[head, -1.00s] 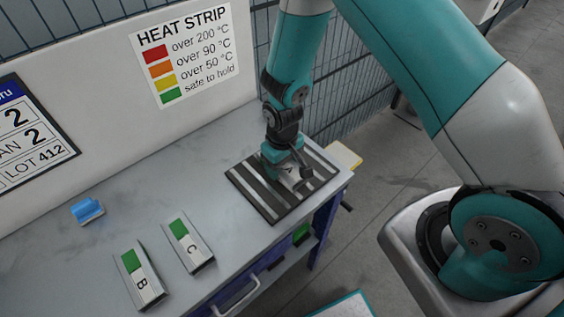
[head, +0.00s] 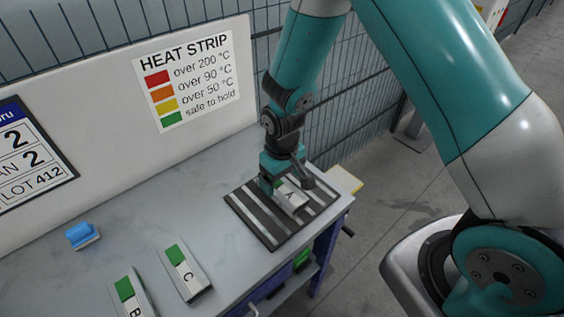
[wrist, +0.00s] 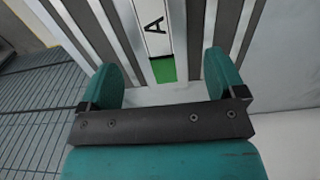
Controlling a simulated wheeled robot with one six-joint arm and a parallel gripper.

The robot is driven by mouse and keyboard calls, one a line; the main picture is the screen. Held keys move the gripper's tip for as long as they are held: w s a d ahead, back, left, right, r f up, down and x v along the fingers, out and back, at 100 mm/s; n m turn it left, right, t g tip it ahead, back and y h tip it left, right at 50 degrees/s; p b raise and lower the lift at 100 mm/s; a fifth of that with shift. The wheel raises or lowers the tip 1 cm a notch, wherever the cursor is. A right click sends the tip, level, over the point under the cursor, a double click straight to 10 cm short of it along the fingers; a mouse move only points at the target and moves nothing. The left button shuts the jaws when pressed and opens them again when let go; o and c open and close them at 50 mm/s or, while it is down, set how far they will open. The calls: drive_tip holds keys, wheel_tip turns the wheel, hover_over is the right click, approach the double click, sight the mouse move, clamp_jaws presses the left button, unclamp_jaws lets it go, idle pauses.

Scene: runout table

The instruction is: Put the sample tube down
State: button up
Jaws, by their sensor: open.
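A silver bar marked A (head: 291,197), with a green strip at one end, lies on the dark-and-light striped mat (head: 247,224) at the table's right end. I see no round tube in either view. My gripper (head: 274,187) is over the bar's green end and hides part of it in the head view. In the wrist view my gripper (wrist: 163,78) is open, its two teal fingers well apart. The bar (wrist: 155,22) shows between and beyond them, its green end nearest, with clear space on both sides. The fingers do not touch it there.
Two similar bars, marked B (head: 130,295) and C (head: 184,272), lie on the grey table (head: 135,225) at the front left, both with green strips. A blue item (head: 82,235) lies further left. A wire fence (head: 345,110) stands behind. The table's middle is clear.

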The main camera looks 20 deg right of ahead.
sight(283, 189)
drive_tip(key=s+a+r+n+y+b, duration=0.1)
drive_tip(key=s+r, duration=0.2)
drive_tip(key=r, duration=0.6)
drive_tip(key=s+a+r+y, duration=0.15)
drive_tip(key=s+r, duration=0.25)
drive_tip(key=r, duration=0.5)
drive_tip(key=s+a+r+n+y, duration=0.1)
drive_tip(key=s+r, duration=0.2)
drive_tip(key=s, duration=0.3)
drive_tip(key=s+r+n, duration=0.1)
drive_tip(key=s+r, duration=0.3)
drive_tip(key=s, duration=0.3)
drive_tip(key=shift+a+r+y, duration=0.25)
drive_tip(key=shift+a+y, duration=0.1)
drive_tip(key=shift+a, duration=0.05)
